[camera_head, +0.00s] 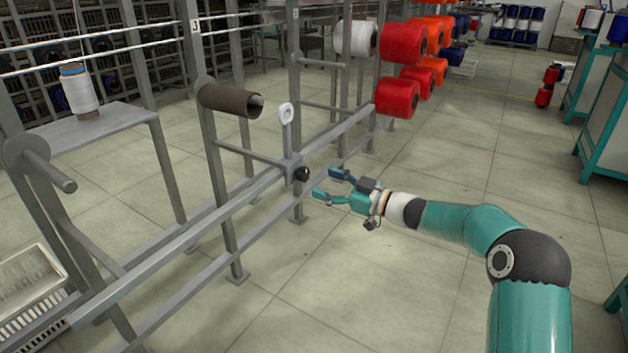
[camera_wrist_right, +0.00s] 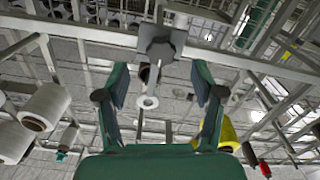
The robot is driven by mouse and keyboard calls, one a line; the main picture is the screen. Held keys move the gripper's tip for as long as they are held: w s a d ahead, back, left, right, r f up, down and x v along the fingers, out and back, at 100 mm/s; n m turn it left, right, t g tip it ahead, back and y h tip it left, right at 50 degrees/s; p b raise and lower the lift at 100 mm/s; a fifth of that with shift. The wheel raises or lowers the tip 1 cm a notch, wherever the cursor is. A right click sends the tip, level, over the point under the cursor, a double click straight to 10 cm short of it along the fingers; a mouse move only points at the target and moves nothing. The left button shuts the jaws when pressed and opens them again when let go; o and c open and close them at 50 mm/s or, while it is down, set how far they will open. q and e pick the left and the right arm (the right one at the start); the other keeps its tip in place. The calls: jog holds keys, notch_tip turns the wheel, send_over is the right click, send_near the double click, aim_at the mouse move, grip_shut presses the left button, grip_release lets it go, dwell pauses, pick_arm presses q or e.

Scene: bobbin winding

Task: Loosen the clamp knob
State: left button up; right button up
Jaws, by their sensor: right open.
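The clamp knob (camera_head: 302,174) is a small black ball on the side of a grey clamp block (camera_head: 288,165). The block sits on a grey horizontal rail and carries an upright rod topped by a white ring eyelet (camera_head: 286,113). My right gripper (camera_head: 326,183) is teal, open and empty. Its fingertips point at the knob from the right, with a small gap. My left gripper is not in view.
A brown tube (camera_head: 231,100) sits on a frame post left of the clamp. Red spools (camera_head: 403,43) hang farther back on the rack. A white bobbin (camera_head: 79,91) stands on a grey shelf (camera_head: 105,124).

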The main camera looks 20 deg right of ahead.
jog(key=v, duration=0.6)
jog(key=shift+s+d, duration=0.25)
jog(key=shift+s, duration=0.05)
jog(key=shift+f, duration=0.1)
